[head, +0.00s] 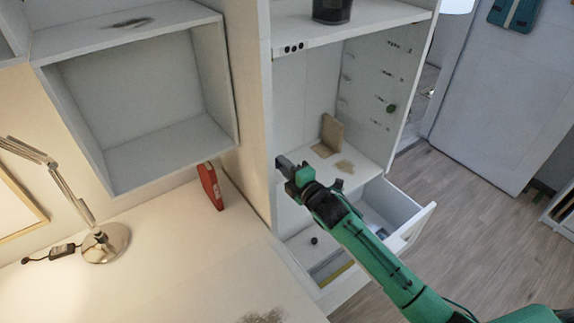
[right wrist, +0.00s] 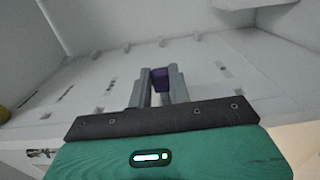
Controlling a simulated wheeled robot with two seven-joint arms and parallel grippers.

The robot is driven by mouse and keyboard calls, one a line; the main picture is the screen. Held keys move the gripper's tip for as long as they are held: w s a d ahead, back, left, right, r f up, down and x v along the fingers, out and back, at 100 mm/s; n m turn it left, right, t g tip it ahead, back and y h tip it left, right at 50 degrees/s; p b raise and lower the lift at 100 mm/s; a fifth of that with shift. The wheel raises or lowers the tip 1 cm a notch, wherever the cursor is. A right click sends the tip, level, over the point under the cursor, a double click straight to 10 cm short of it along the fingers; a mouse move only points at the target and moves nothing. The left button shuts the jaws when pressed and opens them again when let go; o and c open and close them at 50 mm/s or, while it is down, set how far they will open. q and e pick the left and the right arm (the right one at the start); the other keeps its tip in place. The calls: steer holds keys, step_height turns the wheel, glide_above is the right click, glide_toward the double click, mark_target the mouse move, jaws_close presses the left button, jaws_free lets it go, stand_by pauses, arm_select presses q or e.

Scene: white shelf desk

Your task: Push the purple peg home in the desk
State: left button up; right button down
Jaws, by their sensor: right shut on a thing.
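The purple peg (right wrist: 160,80) shows in the right wrist view between the fingertips of my right gripper (right wrist: 158,83). The gripper is shut on it, and the peg's far end points toward a white panel of the desk. I cannot tell whether the peg touches the panel or sits in a hole. In the head view my right gripper (head: 283,165) is at the left side of the open shelf compartment of the white desk (head: 258,120), above the pulled-out drawer. The peg is hidden there. My left gripper is not in view.
A brown block (head: 332,131) stands on the shelf behind the gripper. A green knob (head: 391,108) is on the right side wall. A red object (head: 210,186) and a lamp (head: 106,242) stand on the desktop at left.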

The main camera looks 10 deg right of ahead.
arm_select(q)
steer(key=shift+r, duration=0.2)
arm_select(e)
steer(key=shift+s+a, duration=0.3)
steer(key=shift+a, duration=0.5)
steer(key=c, duration=1.2)
jaws_free()
steer(key=shift+c, duration=0.2)
steer(key=shift+s+d+f, duration=0.15)
steer(key=shift+s+d, duration=0.05)
steer(key=shift+s, duration=0.15)
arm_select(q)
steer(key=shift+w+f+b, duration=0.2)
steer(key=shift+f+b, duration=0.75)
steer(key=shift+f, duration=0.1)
arm_select(e)
steer(key=v, duration=1.3)
